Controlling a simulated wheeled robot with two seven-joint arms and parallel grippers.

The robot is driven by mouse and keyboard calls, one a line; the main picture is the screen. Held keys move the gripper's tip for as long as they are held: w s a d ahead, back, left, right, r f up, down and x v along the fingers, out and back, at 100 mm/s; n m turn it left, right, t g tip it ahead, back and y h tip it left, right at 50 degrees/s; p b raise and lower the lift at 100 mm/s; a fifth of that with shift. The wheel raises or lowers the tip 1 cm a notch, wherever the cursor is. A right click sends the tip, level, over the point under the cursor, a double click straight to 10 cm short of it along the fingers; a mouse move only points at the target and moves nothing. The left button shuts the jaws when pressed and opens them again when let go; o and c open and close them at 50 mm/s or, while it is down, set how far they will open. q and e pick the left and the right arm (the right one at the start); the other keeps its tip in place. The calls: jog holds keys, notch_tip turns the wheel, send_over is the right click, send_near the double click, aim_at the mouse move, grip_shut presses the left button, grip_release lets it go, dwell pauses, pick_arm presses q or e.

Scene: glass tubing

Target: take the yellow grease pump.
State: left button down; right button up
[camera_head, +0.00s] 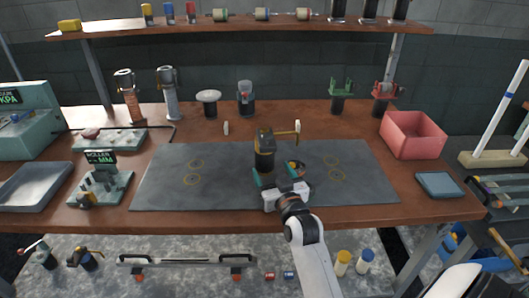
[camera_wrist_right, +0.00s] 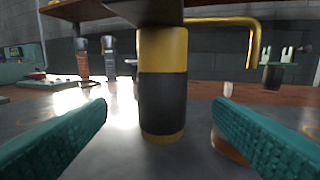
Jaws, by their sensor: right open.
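The yellow grease pump (camera_head: 265,158) stands upright on the grey mat, with a yellow and dark body and a bent yellow handle out to the right. In the right wrist view its yellow and black barrel (camera_wrist_right: 163,95) fills the middle, with its top cut off. My right gripper (camera_head: 279,177) is open on the near side of the pump. In the right wrist view the teal fingers of the gripper (camera_wrist_right: 159,105) lie left and right of the barrel, with a gap on each side. Whether the tips reach past the barrel is hard to tell. My left gripper is not in view.
A small round orange-brown piece (camera_wrist_right: 229,146) lies by the right finger, partly hidden. The grey mat (camera_head: 370,185) is otherwise mostly clear. A pink bin (camera_head: 413,134) stands to the right, a green-topped stand (camera_head: 339,98) behind. A shelf (camera_head: 240,29) spans the back.

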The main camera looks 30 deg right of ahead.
aim_at(268, 161)
jog(key=shift+x, duration=1)
jog(key=x, duration=0.5)
jog(key=shift+d+p, duration=0.2)
jog(key=shift+p, duration=0.1)
jog(key=shift+r, duration=0.15)
jog(key=c, duration=1.3)
